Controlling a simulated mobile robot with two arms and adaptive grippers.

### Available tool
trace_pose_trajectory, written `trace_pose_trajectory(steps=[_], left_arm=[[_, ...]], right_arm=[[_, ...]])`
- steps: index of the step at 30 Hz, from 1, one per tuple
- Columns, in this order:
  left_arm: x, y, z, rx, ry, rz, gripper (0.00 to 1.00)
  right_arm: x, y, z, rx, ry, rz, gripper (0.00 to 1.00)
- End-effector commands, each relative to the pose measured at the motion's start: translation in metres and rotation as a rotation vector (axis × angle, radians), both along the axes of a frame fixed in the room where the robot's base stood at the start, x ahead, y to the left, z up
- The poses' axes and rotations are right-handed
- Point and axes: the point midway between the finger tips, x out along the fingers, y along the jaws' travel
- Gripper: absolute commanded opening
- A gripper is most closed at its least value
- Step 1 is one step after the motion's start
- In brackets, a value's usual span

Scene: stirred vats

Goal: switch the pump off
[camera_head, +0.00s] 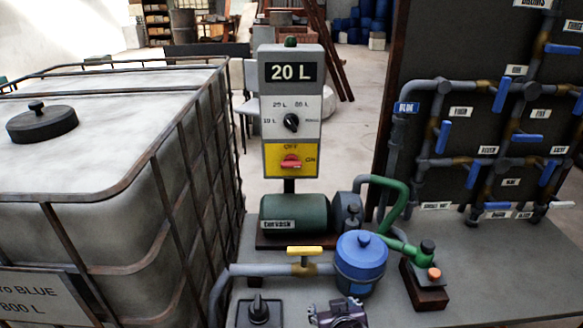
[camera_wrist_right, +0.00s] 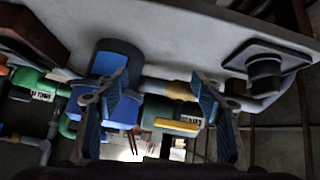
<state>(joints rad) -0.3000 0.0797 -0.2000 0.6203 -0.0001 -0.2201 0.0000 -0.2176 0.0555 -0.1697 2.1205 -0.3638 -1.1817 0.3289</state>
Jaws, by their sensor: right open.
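The control box (camera_head: 291,100) stands on a post behind the pump and shows 20 L. On its yellow panel sits the red switch (camera_head: 291,161); its handle lies roughly level, toward the ON mark at right, with OFF above. The green pump (camera_head: 295,219) sits on a dark base below the box and also shows in the wrist view (camera_wrist_right: 165,112). My right gripper (camera_wrist_right: 157,98) is open and empty, its fingers apart in the wrist view. In the head view part of it (camera_head: 340,314) shows at the bottom edge, well below the switch. My left gripper is not in view.
A yellow-handled valve (camera_head: 304,250) and a blue filter housing (camera_head: 361,264) stand in front of the pump. A large caged tank (camera_head: 90,160) fills the left. A pipe board with blue valves (camera_head: 480,120) stands at right. A black dial (camera_head: 291,122) sits above the switch.

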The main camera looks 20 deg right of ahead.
Motion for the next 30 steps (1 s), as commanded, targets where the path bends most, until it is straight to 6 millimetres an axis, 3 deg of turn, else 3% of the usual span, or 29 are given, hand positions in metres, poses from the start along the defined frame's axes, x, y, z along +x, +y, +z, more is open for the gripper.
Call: trace_pose_trajectory(steps=[1, 8, 15, 18, 22, 30], left_arm=[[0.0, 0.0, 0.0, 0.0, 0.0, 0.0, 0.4], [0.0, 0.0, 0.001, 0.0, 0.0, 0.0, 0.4], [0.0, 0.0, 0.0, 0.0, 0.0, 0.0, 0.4], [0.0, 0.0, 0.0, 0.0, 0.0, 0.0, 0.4], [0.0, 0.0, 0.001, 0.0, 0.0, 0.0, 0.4], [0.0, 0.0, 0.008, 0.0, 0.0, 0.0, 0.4]], right_arm=[[0.019, -0.001, 0.015, -0.004, -0.056, -0.022, 0.61], [0.101, -0.004, 0.084, -0.029, -0.319, -0.089, 0.61], [0.192, 0.018, 0.184, -0.051, -0.644, -0.076, 0.61], [0.213, 0.029, 0.214, -0.056, -0.73, -0.055, 0.61], [0.224, 0.037, 0.231, -0.057, -0.777, -0.038, 0.61], [0.251, 0.029, 0.234, -0.06, -0.781, -0.036, 0.61]])
